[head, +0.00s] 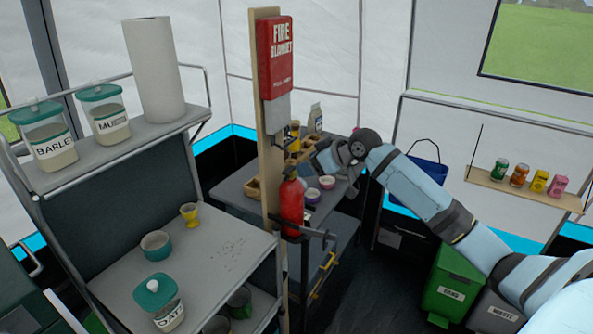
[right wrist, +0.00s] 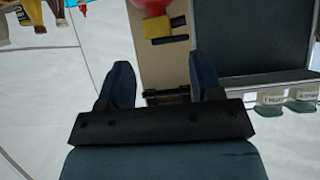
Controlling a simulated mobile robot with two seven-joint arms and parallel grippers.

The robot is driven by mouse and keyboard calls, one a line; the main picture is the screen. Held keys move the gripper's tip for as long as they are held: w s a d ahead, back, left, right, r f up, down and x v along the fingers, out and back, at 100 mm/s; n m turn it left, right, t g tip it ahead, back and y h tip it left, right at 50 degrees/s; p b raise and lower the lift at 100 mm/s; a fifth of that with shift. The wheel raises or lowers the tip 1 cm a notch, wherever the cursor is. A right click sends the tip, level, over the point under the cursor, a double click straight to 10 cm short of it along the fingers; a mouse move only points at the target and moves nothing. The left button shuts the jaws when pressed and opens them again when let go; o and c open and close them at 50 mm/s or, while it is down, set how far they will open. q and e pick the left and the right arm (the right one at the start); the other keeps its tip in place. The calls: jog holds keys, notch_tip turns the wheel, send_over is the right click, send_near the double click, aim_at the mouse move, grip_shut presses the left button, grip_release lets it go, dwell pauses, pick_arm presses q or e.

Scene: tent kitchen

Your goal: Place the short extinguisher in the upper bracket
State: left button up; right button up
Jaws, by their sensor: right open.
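A red extinguisher (head: 291,206) with a dark top stands upright against the wooden post (head: 266,170), low down, beside a dark bracket arm (head: 318,234). My right gripper (head: 322,160) is above and to the right of it in the head view, apart from it, open. In the right wrist view my right gripper (right wrist: 163,85) has its two dark fingers spread with nothing held between them. Beyond them are the post, black fittings with yellow patches (right wrist: 170,39), and part of a red thing (right wrist: 150,7) cut by the top edge. I cannot tell which fitting is the upper bracket. My left gripper is out of view.
A red fire blanket case (head: 276,58) hangs high on the post. A grey shelf unit (head: 215,262) with jars and cups stands left. A table (head: 232,192) with bowls and bottles is behind the post. Green and grey bins (head: 452,285) stand at right.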

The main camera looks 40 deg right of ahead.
jog(key=v, duration=0.2)
jog(key=shift+s+d+r, duration=0.1)
jog(key=shift+s+r, duration=0.05)
jog(key=shift+s, duration=0.1)
dwell(0.4)
